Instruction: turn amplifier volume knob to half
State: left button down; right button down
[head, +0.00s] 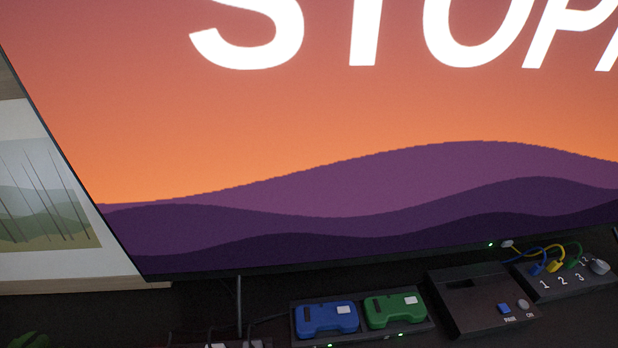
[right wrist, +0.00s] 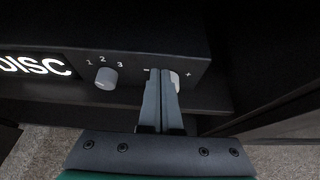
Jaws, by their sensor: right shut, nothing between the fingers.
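The black amplifier front (right wrist: 130,65) shows in the right wrist view, with part of a lit word ending in "ISC" at its left. Its volume knob (right wrist: 175,79), pale grey, sits between a minus and a plus mark and is partly hidden behind my fingers. My right gripper (right wrist: 162,74) is shut and empty, its fingertips in front of the knob's left part. I cannot tell if they touch it. The knob's pointer is not visible. My left gripper is in neither view.
A grey selector knob (right wrist: 106,78) marked 1, 2, 3 is left of the fingers. In the head view, a large screen (head: 330,170) stands behind a blue controller (head: 326,319), a green controller (head: 394,310), a black slotted box (head: 470,297) and a numbered cable box (head: 565,283).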

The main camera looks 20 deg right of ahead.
jog(key=shift+f, duration=0.15)
jog(key=shift+s+d, duration=0.1)
jog(key=shift+d, duration=0.2)
jog(key=shift+s+d, duration=0.1)
jog(key=shift+d, duration=0.4)
jog(key=shift+s+d, duration=0.1)
jog(key=shift+d, duration=0.15)
dwell(0.4)
jog(key=shift+d+r+p, duration=0.1)
jog(key=shift+r+p, duration=0.2)
jog(key=shift+r, duration=0.1)
